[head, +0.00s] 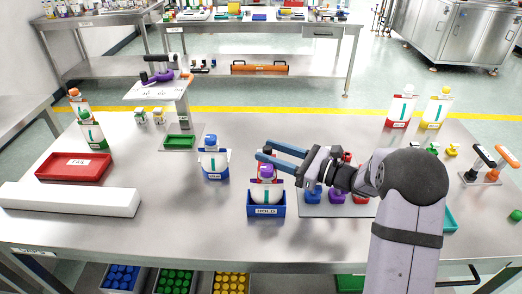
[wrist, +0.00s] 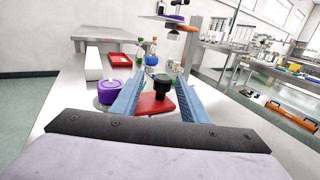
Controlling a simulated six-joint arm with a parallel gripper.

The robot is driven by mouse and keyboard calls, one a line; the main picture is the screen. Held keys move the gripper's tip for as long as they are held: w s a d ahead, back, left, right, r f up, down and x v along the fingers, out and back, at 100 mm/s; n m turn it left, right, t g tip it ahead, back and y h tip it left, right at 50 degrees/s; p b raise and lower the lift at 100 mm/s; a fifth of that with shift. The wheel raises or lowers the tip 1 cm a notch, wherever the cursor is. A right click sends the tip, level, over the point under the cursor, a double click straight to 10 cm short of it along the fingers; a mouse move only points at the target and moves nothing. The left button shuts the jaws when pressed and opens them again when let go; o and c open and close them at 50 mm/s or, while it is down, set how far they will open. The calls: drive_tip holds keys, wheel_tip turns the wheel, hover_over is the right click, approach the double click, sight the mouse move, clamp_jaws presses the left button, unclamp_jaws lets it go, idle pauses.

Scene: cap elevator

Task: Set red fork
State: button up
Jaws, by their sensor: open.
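The red fork (wrist: 153,104), a red plate with a black knob on top, shows in the wrist view between the fingers of my gripper (wrist: 152,78). The fingers are open on either side of the knob; I cannot tell whether they touch it. In the head view the blue fingers of my gripper (head: 262,156) point left, just behind the purple-capped bottle (head: 266,184), and mostly hide the fork. A raised platform on a grey column (head: 182,105) stands at the back left, with a purple fork (head: 160,77) on it.
The purple-capped bottle stands in a blue holder (head: 266,210) marked HOLD. A blue-capped bottle (head: 212,163) stands left of my fingers. A red tray (head: 74,166), a long white block (head: 70,199) and a green tray (head: 180,142) are farther left.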

drive_tip(key=shift+v, duration=1.05)
drive_tip(key=shift+a+r+n+h+p, duration=0.1)
drive_tip(key=shift+r+n+h+p, duration=0.25)
drive_tip(key=shift+p, duration=0.3)
drive_tip(key=n+h+p, duration=0.1)
drive_tip(key=r+n+g+h+p, duration=0.1)
drive_tip(key=shift+s+d+r+p, duration=0.1)
drive_tip(key=shift+d+r+p, duration=0.05)
drive_tip(key=shift+d+p, duration=0.2)
drive_tip(key=d+r+n+h+p, duration=0.3)
drive_tip(key=d+n+h+p, duration=0.1)
drive_tip(key=h+p, duration=0.15)
drive_tip(key=s+d+f+n+g+h, duration=0.2)
drive_tip(key=s+n, duration=0.3)
drive_tip(key=s, duration=0.4)
drive_tip(key=s+d+f+n+g+h+p, duration=0.1)
drive_tip(key=s+d+f+n+g+h, duration=0.1)
drive_tip(key=s+n, duration=0.4)
drive_tip(key=s+d+f+n+g+h+p, duration=0.1)
drive_tip(key=s+d+f+n+g+h, duration=0.2)
drive_tip(key=s, duration=1.1)
drive_tip(key=f+n, duration=0.1)
drive_tip(key=n, duration=0.1)
drive_tip(key=shift+d+n+h, duration=0.2)
drive_tip(key=shift+n+h, duration=0.15)
drive_tip(key=shift+h, duration=0.05)
